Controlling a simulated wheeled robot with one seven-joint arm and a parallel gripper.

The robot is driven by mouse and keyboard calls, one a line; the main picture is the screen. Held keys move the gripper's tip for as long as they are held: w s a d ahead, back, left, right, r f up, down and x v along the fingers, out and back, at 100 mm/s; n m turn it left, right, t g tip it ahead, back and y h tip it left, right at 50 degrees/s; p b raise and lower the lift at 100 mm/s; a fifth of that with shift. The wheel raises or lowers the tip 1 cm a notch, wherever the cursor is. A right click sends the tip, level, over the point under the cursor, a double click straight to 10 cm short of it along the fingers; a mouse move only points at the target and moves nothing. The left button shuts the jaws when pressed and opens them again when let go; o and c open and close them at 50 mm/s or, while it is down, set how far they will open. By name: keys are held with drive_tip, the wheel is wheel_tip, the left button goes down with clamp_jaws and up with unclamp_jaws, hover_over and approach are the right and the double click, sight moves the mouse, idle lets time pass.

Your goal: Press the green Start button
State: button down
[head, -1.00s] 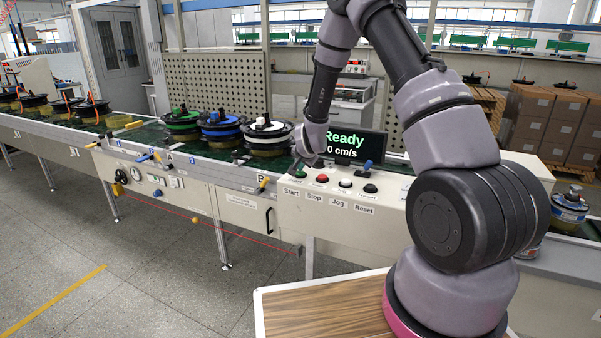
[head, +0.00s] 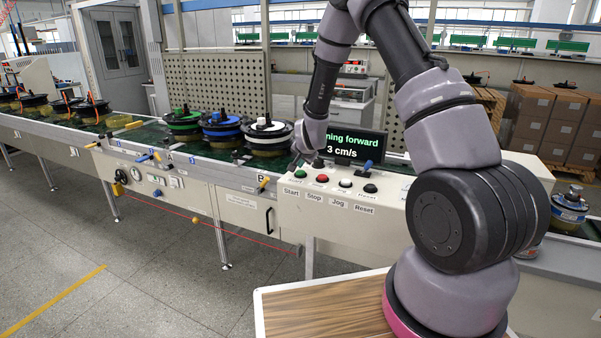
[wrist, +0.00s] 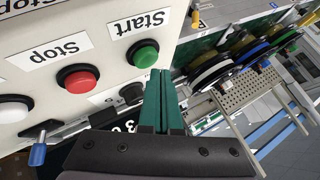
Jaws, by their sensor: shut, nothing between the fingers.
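The green Start button (head: 300,174) is at the left end of the pale control panel (head: 330,190), above its "Start" label. In the wrist view the green button (wrist: 143,53) stands clear to see in its black collar. My gripper (head: 293,165) is just above and behind the button in the head view. In the wrist view its two green fingers (wrist: 160,72) are shut together, empty, with tips close beside the button. I cannot tell for sure whether they touch it. The display (head: 352,146), partly hidden by my arm, reads "…ning forward" and "3 cm/s".
Right of Start are the red Stop button (head: 322,178), white Jog button (head: 345,183) and black Reset button (head: 370,188). A blue-tipped lever (head: 367,165) stands behind them. Several hub motors (head: 266,135) sit on the conveyor at left.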

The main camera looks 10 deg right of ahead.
drive_tip(key=shift+r, duration=0.2)
drive_tip(key=shift+r, duration=2.5)
wheel_tip(320, 180, up, 10)
drive_tip(key=r, duration=0.1)
hover_over(300, 172)
drive_tip(key=s+d, duration=0.1)
drive_tip(key=s, duration=0.4)
drive_tip(key=s+d+r+n+g+y, duration=0.1)
drive_tip(key=s+d+r+n+y, duration=0.15)
drive_tip(key=s+r, duration=0.85)
drive_tip(key=s+d+r+n, duration=0.1)
drive_tip(key=s+r, duration=0.2)
drive_tip(key=s, duration=0.8)
drive_tip(key=s+d+r+n+g, duration=0.1)
drive_tip(key=s+r, duration=0.2)
drive_tip(key=s, duration=0.9)
drive_tip(key=shift+s+d+r, duration=0.25)
drive_tip(key=shift+d+r, duration=0.05)
drive_tip(key=shift+h, duration=0.25)
